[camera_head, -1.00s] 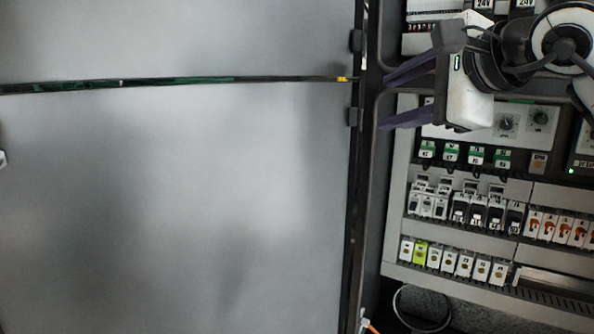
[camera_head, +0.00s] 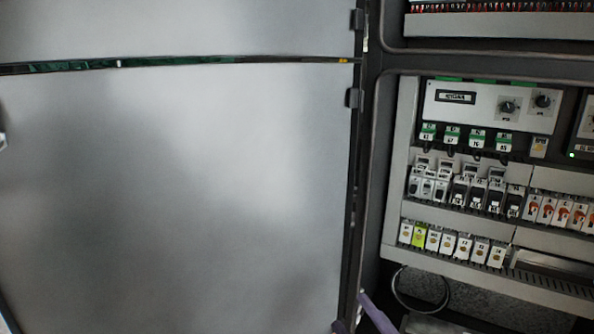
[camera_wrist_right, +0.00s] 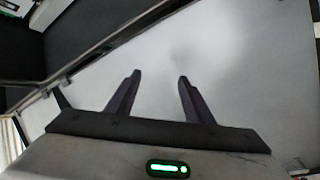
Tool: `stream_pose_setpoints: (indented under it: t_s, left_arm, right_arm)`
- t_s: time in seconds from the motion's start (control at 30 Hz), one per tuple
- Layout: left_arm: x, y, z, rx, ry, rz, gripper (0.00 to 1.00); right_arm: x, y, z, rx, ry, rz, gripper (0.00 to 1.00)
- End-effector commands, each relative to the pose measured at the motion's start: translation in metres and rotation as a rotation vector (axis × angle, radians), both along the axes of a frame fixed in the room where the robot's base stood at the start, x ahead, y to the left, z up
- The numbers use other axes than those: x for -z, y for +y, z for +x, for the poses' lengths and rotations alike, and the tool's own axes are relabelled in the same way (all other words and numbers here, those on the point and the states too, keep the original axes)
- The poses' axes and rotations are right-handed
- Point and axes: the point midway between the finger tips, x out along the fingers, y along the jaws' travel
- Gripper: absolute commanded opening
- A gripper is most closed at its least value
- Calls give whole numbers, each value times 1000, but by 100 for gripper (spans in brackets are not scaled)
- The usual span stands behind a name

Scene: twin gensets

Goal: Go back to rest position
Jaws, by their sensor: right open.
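My right gripper (camera_head: 349,308) shows only in part at the bottom edge of the head view, just below the cabinet's hinge side. Its purple fingers are visible and the rest is cut off. In the right wrist view the two dark purple fingers (camera_wrist_right: 158,78) stand apart with nothing between them. Behind them is the plain grey door panel (camera_wrist_right: 225,60). My left gripper is not in view.
A large grey cabinet door (camera_head: 190,190) fills the left of the head view. On the right is the open cabinet with a control module (camera_head: 470,103), rows of breakers (camera_head: 470,190) and terminals (camera_head: 455,243). A cable loop (camera_head: 420,305) hangs below them.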

Motion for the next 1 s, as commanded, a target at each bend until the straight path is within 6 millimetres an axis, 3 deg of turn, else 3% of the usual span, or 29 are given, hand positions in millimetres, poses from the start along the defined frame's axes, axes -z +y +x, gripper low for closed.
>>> stream_pose_setpoints:
  t_s: [0.03,0.2,0.3,0.4,0.5,0.6,0.7,1.0]
  left_arm:
    - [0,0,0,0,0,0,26]
    - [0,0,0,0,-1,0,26]
    - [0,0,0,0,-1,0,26]
    - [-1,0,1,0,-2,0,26]
    - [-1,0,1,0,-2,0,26]
    - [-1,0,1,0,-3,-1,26]
    - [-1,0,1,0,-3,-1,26]
    - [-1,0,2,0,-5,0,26]
  right_arm:
    - [40,-11,-14,41,140,84,48]
    - [152,-40,-74,187,554,333,48]
    - [207,-49,-121,271,768,456,48]
    - [246,-53,-167,344,942,553,48]
    - [271,-54,-202,397,1064,623,48]
    - [284,-54,-224,430,1134,662,48]
    - [289,-54,-232,441,1160,677,48]
    - [289,-54,-232,441,1161,676,48]
